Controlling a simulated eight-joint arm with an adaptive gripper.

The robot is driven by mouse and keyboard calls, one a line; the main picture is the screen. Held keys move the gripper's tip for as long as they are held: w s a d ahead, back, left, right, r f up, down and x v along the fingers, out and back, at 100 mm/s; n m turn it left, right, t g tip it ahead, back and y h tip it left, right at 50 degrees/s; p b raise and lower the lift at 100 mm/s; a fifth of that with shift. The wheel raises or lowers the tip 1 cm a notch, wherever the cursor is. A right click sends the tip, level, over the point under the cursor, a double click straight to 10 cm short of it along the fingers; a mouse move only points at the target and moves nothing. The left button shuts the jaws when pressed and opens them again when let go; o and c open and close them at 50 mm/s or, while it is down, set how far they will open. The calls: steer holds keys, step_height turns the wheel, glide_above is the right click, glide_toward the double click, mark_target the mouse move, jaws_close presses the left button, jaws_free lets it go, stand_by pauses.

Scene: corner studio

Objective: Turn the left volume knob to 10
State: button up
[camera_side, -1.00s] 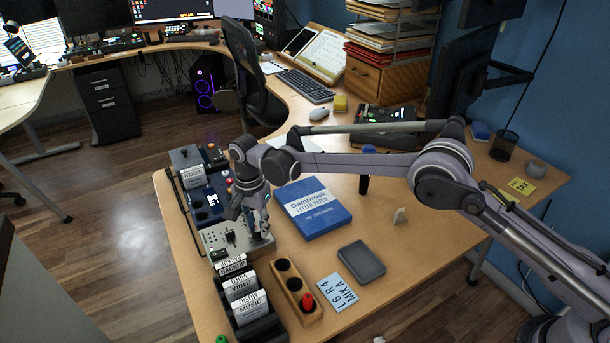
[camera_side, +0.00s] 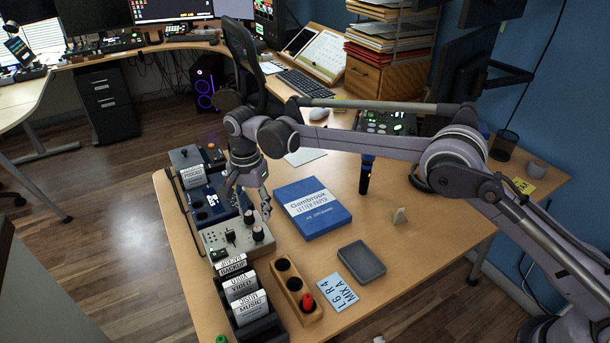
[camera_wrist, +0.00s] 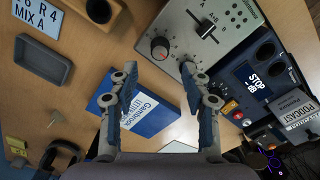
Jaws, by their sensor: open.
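A grey control panel (camera_side: 222,239) lies near the table's left edge. It carries two dark round knobs, a nearer one (camera_side: 258,233) and a farther one (camera_side: 248,217), plus a black slider (camera_side: 230,237). Which is the left one I cannot tell. My gripper (camera_side: 252,207) is open and empty above the panel's far end, clear of the knobs. In the wrist view my gripper (camera_wrist: 159,78) has its fingers spread.
A card (camera_side: 338,292) reads "L 6 R 4 MIX A". A grey tray (camera_side: 361,261), a blue paper box (camera_side: 313,207) and a wooden holder (camera_side: 296,291) stand to the right. A labelled card rack (camera_side: 262,326) is in front; a blue device (camera_side: 204,205) is behind.

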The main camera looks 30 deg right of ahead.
mark_target(257, 228)
step_height(257, 228, up, 6)
steer(key=shift+f, duration=0.1)
stand_by(0.4)
steer(key=s+d+r+n+t+y, duration=0.1)
steer(key=s+d+r+n+t, duration=0.15)
steer(key=s+d+r, duration=0.4)
steer(key=s+d+r+n+t, duration=0.1)
steer(key=s+d+r+n, duration=0.25)
steer(key=d+r, duration=0.6)
steer(key=s+d+f+n+t, duration=0.2)
steer(key=s+d+f, duration=0.2)
steer(key=s, duration=0.5)
steer(key=s+d+f+n+t, duration=0.2)
steer(key=s+d+f, duration=0.3)
steer(key=s+d, duration=0.3)
steer(key=shift+s+d+h, duration=0.25)
steer(key=shift+s+h, duration=0.15)
steer(key=shift+s, duration=0.55)
